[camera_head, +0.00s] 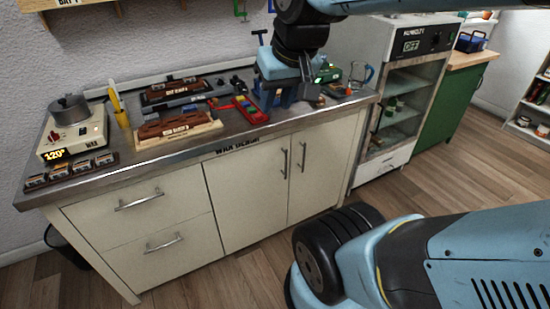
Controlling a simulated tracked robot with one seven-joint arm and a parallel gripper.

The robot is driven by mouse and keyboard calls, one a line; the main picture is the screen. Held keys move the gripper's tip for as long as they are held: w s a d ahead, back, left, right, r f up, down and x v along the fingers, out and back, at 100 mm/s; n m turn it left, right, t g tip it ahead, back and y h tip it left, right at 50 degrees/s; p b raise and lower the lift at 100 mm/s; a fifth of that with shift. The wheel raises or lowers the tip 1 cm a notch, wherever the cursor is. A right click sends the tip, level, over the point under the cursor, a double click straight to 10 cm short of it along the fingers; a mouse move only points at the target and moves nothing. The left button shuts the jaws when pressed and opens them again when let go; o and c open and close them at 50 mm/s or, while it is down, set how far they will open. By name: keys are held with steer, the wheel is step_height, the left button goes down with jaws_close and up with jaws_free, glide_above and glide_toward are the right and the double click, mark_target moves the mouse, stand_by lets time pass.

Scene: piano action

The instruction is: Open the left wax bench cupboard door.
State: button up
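The wax bench (100,181) has a metal top and a cream front. Its left cupboard door (243,190) is shut flush, with an upright bar handle (284,163) near its right edge. The right cupboard door (320,165) is also shut, with its own upright handle (303,157) close beside the first. My gripper (288,92) hangs down at the back right of the bench top, above and behind the door handles and apart from them. Its fingers blend with items on the bench, so I cannot tell whether they are open or hold anything.
Two shut drawers (148,222) are left of the doors. A wax pot (70,112), tools and wooden blocks (178,128) crowd the bench top. A glass-fronted cabinet (405,95) stands to the right.

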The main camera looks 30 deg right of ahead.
mark_target(286, 165)
steer(key=w+d+f+m+g+y, duration=0.1)
steer(key=w+d+f+m+y, duration=0.2)
steer(key=w+f+m+y, duration=0.6)
steer(key=w+d+f+m+y, duration=0.45)
steer(key=w+f, duration=0.75)
steer(key=f, duration=0.3)
steer(key=d+f+m+t+h, duration=0.5)
steer(key=d+f+m+t, duration=0.35)
steer(key=f, duration=0.55)
steer(key=d+f+m+t+h, duration=0.45)
steer(key=d+f+m, duration=0.55)
steer(key=f, duration=0.4)
steer(key=shift+m+t, duration=0.3)
steer(key=shift+m, duration=0.2)
steer(key=x, duration=0.9)
steer(key=a+x, duration=0.1)
steer(key=x, duration=0.3)
steer(key=shift+a+f, duration=0.1)
steer(key=shift+a, duration=0.05)
steer(key=shift+c, duration=0.4)
jaws_close()
